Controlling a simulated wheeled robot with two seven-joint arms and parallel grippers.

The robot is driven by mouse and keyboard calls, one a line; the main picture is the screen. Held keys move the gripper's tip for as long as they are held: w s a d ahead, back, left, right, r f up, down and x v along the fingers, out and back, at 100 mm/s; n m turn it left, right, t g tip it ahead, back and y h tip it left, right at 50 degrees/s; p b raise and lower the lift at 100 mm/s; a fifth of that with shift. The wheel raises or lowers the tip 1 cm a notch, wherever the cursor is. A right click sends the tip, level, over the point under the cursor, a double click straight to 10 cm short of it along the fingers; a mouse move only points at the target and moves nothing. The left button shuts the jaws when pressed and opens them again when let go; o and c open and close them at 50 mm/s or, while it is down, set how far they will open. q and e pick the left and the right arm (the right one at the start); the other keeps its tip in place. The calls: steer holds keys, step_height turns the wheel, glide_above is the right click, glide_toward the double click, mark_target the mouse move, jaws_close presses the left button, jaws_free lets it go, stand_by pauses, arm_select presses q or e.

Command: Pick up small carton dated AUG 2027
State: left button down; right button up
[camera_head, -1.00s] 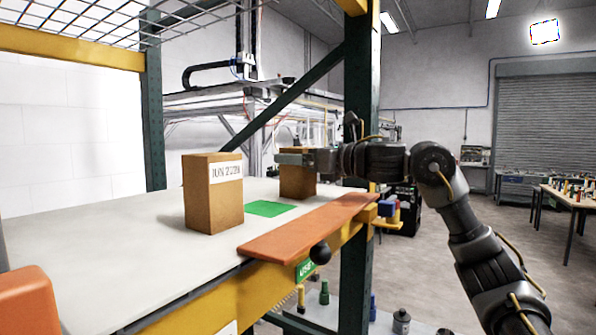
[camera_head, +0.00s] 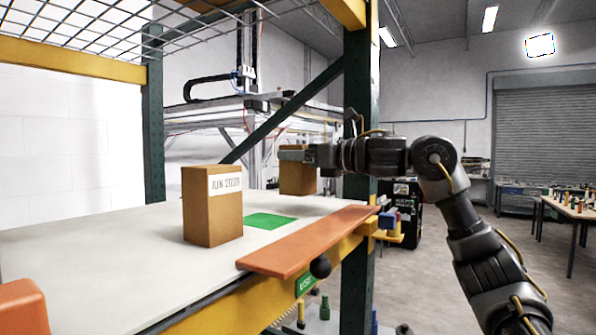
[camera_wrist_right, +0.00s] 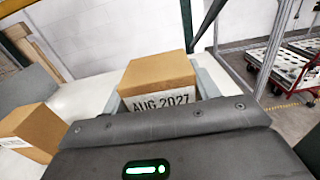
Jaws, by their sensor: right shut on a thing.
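My right gripper (camera_head: 296,154) is shut on a small brown carton (camera_head: 297,180) and holds it a little above the white shelf. In the right wrist view the label on this carton (camera_wrist_right: 155,72) reads AUG 2027, and it sits between the fingers (camera_wrist_right: 160,85). Its label is not visible in the head view. A second brown carton (camera_head: 212,220) stands upright on the shelf to the left. Its label starts with JUN; the year is hard to read. This carton also shows at the left of the wrist view (camera_wrist_right: 35,128). My left gripper is not in view.
The white shelf (camera_head: 100,255) has a green patch (camera_head: 270,221) between the cartons. An orange strip (camera_head: 305,243) runs along its front edge. A green upright (camera_head: 361,110) stands just behind my right wrist, and wire mesh (camera_head: 90,25) hangs above.

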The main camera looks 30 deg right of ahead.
steer(key=s+d+r+b, duration=0.4)
steer(key=s+r, duration=0.6)
steer(key=s, duration=0.3)
steer(key=shift+s+d, duration=0.15)
steer(key=shift+d, duration=0.15)
